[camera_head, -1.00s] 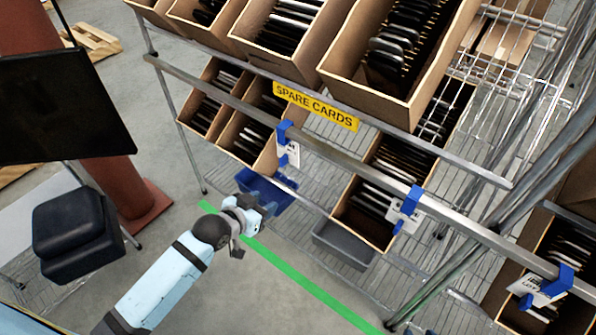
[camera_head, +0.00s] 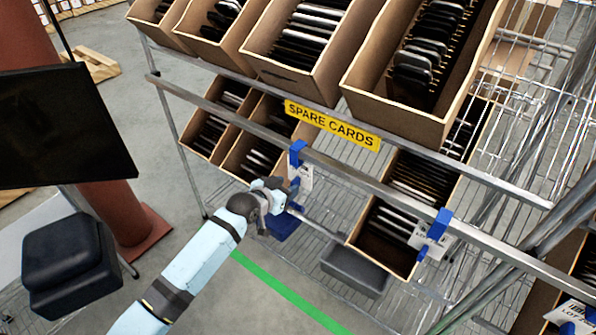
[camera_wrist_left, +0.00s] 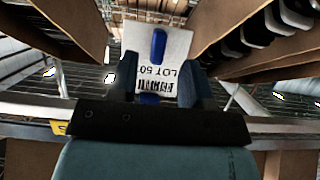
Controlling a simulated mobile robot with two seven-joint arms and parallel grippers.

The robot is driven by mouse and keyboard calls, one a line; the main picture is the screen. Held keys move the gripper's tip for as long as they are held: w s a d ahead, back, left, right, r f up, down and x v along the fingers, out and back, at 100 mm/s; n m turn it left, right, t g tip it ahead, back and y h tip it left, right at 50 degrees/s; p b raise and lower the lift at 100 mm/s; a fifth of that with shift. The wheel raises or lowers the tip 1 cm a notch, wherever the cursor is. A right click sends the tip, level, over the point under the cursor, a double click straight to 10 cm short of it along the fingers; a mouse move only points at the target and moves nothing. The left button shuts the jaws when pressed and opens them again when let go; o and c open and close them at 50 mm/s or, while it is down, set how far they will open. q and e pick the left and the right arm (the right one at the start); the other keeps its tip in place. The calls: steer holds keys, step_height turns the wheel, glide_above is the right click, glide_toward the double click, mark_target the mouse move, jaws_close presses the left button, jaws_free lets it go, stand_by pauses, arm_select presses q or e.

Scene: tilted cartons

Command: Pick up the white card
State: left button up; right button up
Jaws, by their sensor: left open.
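A white card (camera_head: 305,182) hangs from a blue clip (camera_head: 297,152) on the shelf's front rail, below the yellow sign. In the left wrist view the card (camera_wrist_left: 178,52) shows upside-down "LOT 50" print and a barcode, with blue on its upper and lower middle. My left gripper (camera_head: 288,192) is open at the card in the head view. In the wrist view the card's lower part lies between its two dark fingers (camera_wrist_left: 165,88). I cannot tell whether they touch it. My right gripper is not in view.
Another clipped white card (camera_head: 425,238) hangs farther right on the rail, and a third (camera_head: 570,314) is at the lower right. Tilted cartons (camera_head: 395,105) of dark cards fill the shelf around the yellow SPARE CARDS sign (camera_head: 332,124). Blue and grey bins (camera_head: 355,270) sit below.

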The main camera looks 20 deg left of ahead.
mark_target(292, 182)
arm_select(q)
steer(key=x, duration=0.3)
steer(key=shift+w+d+f, duration=0.15)
steer(key=shift+d+f, duration=0.1)
steer(key=shift+f, duration=0.05)
steer(key=shift+c, duration=0.3)
jaws_close()
steer(key=shift+r, duration=0.2)
